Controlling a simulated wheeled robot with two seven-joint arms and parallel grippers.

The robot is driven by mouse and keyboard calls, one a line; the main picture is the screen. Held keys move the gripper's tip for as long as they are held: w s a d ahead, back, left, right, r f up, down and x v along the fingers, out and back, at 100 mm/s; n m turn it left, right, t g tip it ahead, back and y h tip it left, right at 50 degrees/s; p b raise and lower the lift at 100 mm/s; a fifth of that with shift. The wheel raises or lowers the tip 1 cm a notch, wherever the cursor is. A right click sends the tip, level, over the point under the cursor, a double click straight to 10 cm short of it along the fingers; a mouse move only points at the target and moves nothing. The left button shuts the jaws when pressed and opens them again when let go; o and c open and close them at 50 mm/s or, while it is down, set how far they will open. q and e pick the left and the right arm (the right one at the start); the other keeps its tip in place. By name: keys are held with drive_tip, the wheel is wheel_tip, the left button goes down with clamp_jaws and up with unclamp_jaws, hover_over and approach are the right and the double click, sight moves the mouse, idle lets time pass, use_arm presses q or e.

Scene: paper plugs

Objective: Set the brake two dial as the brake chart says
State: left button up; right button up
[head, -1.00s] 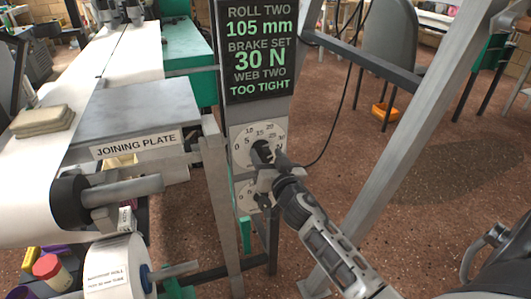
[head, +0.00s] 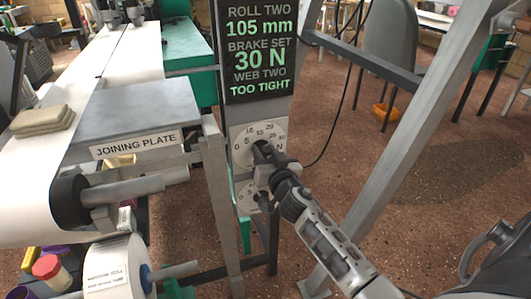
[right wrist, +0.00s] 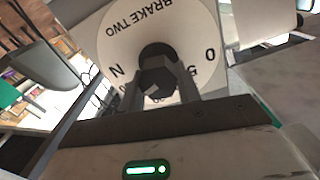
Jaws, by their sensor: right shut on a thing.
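The brake two dial is a round white scale (head: 244,141) on a grey post, with numbers from 0 upward and a dark knob (right wrist: 158,78) in its middle. My right gripper (head: 268,163) is shut on the knob. The right wrist view shows its fingers on both sides of the knob, with BRAKE TWO, N, 0 and 5 readable on the scale. The knob's setting mark cannot be read clearly. The dark display (head: 258,50) above reads roll two 105 mm, brake set 30 N, web two too tight. I cannot make out a brake chart. My left gripper is not in view.
The joining plate (head: 130,110) and a paper roll (head: 113,270) are to the left. A slanted metal beam (head: 400,150) stands to the right, with a black cable hanging before it.

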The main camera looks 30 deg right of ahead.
drive_tip(key=n, duration=0.5)
drive_tip(key=shift+a, duration=0.15)
drive_tip(key=n, duration=0.4)
drive_tip(key=shift+w+a+f+n, duration=0.1)
drive_tip(key=shift+a+n, duration=0.05)
drive_tip(key=shift+n, duration=0.15)
drive_tip(key=n, duration=0.4)
drive_tip(key=shift+a+f, duration=0.1)
drive_tip(key=shift+f, duration=0.05)
drive_tip(key=shift+f+n, duration=0.15)
drive_tip(key=shift+n, duration=2.65)
drive_tip(key=o, duration=1)
